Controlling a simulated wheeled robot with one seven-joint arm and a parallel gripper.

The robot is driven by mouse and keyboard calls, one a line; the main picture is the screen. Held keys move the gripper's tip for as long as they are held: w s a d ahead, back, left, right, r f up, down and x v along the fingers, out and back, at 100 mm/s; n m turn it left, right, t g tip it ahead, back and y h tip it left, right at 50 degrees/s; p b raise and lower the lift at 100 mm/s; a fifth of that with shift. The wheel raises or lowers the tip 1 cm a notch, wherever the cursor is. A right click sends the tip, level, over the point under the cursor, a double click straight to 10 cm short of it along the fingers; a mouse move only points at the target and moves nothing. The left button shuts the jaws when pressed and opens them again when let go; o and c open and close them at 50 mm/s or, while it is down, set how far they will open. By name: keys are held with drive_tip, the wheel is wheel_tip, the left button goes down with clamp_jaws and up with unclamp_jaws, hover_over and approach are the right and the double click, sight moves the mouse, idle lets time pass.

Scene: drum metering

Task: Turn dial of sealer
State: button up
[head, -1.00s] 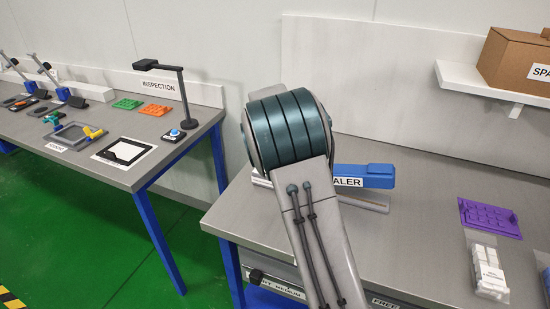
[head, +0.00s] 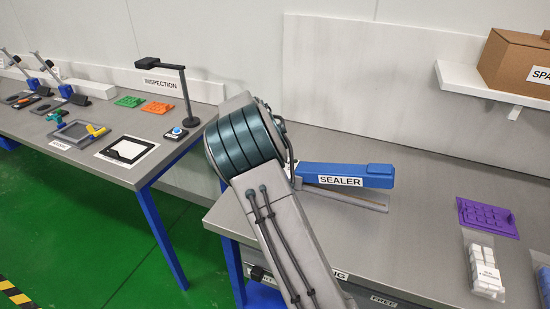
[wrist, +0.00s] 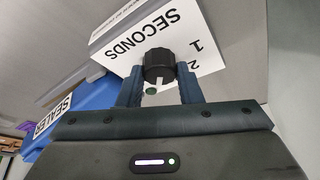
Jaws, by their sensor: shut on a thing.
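The blue sealer (head: 350,175) lies on the grey bench in the head view, with a "SEALER" label on its side. It also shows at the left of the wrist view (wrist: 75,105). Its black dial (wrist: 158,65) shows in the wrist view, in front of a white plate (wrist: 195,35) marked "SECONDS" with the numbers 1 and 2. My gripper (wrist: 159,82) is shut on the dial, with one finger at each side of it. In the head view my arm hides the gripper, the dial and the sealer's left end.
A purple tray (head: 487,217) and a bag of white pieces (head: 484,268) lie at the right of the bench. A cardboard box (head: 515,62) sits on a wall shelf (head: 470,80). The inspection bench (head: 95,175) stands to the left, across a gap of green floor.

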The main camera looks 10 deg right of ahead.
drive_tip(key=shift+a, duration=0.1)
idle(0.3)
drive_tip(key=o, duration=1)
drive_tip(key=b+v, duration=0.1)
drive_tip(key=v, duration=1.2)
drive_tip(key=shift+a+r, duration=0.2)
drive_tip(key=shift+r, duration=0.2)
drive_tip(key=s+d+n+y, duration=0.2)
drive_tip(key=s+d, duration=0.3)
drive_tip(key=s, duration=0.2)
drive_tip(key=s+f+n, duration=0.1)
drive_tip(key=s+n, duration=0.2)
drive_tip(key=s, duration=0.6)
drive_tip(key=s+f+n+y, duration=0.1)
drive_tip(key=s+n, duration=0.3)
drive_tip(key=s, duration=0.6)
drive_tip(key=s+f+n+t+y, duration=0.1)
drive_tip(key=s+n, duration=0.2)
drive_tip(key=s, duration=0.7)
drive_tip(key=shift+s+d+f, duration=0.15)
drive_tip(key=shift+f, duration=0.25)
